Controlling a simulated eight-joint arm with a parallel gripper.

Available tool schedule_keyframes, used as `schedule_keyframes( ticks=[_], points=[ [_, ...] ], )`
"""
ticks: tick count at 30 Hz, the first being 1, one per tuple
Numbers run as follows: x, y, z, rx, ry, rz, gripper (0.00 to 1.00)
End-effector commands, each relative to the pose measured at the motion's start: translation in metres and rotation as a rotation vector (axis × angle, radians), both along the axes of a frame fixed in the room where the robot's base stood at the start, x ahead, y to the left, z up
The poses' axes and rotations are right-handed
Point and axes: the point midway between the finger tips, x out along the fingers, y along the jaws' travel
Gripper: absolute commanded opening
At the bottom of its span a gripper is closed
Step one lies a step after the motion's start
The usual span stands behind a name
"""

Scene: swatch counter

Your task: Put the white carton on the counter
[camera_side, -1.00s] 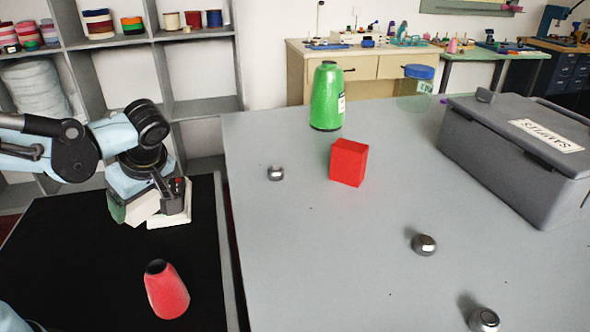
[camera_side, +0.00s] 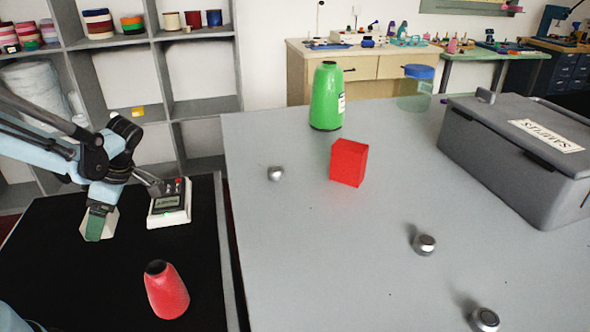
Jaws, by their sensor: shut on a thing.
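The white carton (camera_side: 112,222) is in my gripper (camera_side: 97,222), over the black surface at the left. The gripper is shut on it, and a green finger covers the carton's middle, so only its pale sides show. I cannot tell whether its bottom touches the black surface. The grey counter (camera_side: 330,255) lies to the right, past a narrow edge strip, apart from the carton.
A white device with a screen (camera_side: 169,205) stands just right of the carton. A red cone (camera_side: 166,290) stands nearer on the black surface. The counter holds a red block (camera_side: 348,163), green cone (camera_side: 326,98), grey samples case (camera_side: 520,150) and several metal knobs. Its middle is clear.

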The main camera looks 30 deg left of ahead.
Motion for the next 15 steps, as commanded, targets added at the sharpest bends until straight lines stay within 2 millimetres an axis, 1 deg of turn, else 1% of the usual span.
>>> schedule_keyframes(
  ticks=[1,3,6,11,15],
  points=[
    [-0.001,0.009,-0.005,0.0,0.0,0.006,0.47],
    [-0.001,0.018,-0.01,0.001,-0.001,0.004,0.47],
    [-0.002,0.025,-0.015,0.001,0.0,0.001,0.47],
    [-0.002,0.027,-0.024,0.001,0.001,-0.002,0.47],
    [-0.002,0.026,-0.041,0.001,0.001,-0.002,0.47]
  ],
)
